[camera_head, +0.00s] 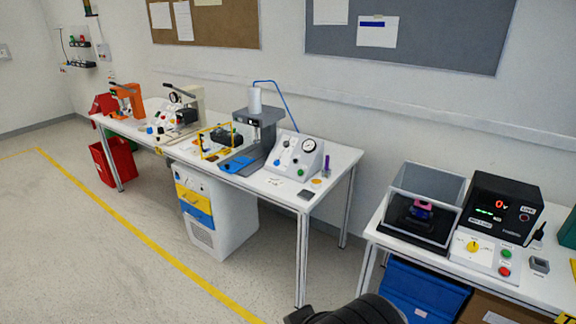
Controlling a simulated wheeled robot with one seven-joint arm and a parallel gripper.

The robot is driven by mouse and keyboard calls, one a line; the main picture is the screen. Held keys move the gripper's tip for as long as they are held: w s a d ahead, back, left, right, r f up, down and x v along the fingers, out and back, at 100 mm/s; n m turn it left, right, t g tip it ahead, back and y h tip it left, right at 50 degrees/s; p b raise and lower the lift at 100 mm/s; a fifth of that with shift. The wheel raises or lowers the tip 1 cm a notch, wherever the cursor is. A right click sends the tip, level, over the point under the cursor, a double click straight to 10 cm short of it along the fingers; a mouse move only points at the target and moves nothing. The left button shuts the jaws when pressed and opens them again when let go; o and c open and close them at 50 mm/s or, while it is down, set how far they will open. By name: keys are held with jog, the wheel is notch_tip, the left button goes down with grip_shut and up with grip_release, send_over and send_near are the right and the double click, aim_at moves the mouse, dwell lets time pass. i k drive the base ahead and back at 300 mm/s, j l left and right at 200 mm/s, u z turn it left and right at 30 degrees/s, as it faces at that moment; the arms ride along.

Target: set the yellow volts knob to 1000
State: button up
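The yellow volts knob (473,246) is on the sloped white front panel (484,257) of a tester on the right-hand table. Its pointer setting is too small to read. The black unit (507,207) behind the panel shows a red "0v" display (501,205) and a green light. A green button (507,254) and a red button (504,271) are to the right of the knob. A dark rounded part of my own arm shows at the bottom edge. The fingers of my gripper are not visible, and nothing touches the knob.
A clear-walled box (426,206) with a dark fixture stands left of the tester. A small grey block (540,265) and a black probe lie to its right. A blue bin (424,291) is under the table. A longer white bench (335,168) with several devices stands left, with open floor before it.

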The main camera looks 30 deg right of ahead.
aim_at(473, 247)
jog(key=z, duration=2.45)
